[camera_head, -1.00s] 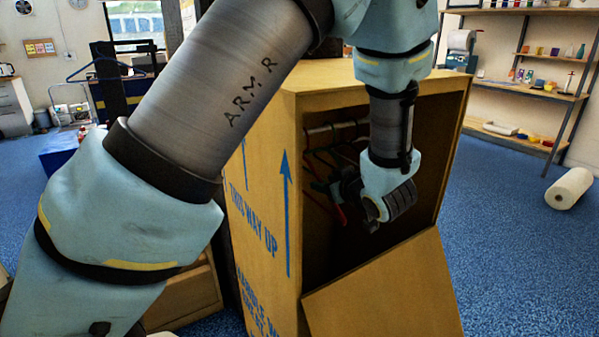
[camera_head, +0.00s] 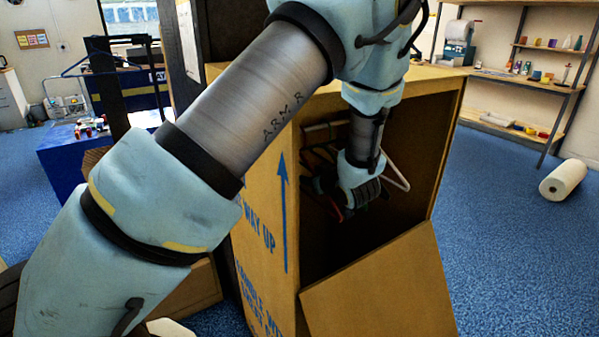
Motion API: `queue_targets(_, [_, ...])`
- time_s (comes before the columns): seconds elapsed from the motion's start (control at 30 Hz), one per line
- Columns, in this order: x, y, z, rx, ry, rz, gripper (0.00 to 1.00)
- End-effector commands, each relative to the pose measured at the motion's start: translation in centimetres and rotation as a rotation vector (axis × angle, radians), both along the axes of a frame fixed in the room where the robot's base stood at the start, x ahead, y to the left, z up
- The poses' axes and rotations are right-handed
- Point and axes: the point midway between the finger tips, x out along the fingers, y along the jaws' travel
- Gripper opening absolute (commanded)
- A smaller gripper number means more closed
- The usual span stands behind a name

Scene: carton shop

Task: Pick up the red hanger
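A tall brown carton (camera_head: 265,215) stands open at the front, with a rail (camera_head: 320,129) near its top and several hangers on it. A small stretch of the red hanger (camera_head: 336,211) shows low on the left inside the carton; the rest is hidden behind my gripper and the dark hangers. My gripper (camera_head: 326,187) is inside the carton, among the hangers and close to the red one. Its fingers are dark and small against the shade, so I cannot tell their opening or whether they touch the red hanger. A white hanger (camera_head: 397,172) shows right of my wrist.
The carton's front flap (camera_head: 385,285) hangs down and outward below the opening. A blue table (camera_head: 62,165) with small items is at left. Shelves (camera_head: 510,80) stand at the back right. A white roll (camera_head: 563,180) lies on the open blue floor at right.

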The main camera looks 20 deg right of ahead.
Motion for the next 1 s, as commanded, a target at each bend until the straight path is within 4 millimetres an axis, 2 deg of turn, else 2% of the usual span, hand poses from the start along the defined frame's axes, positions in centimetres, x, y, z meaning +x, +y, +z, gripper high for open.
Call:
queue_targets(0.03, [-0.01,0.0,0.0,0.0,0.0,0.0,0.43])
queue_targets(0.43, [-0.03,0.01,0.02,0.0,0.0,0.0,0.0])
queue_targets(1.0, [-0.02,0.01,0.06,0.0,-0.001,0.0,0.0])
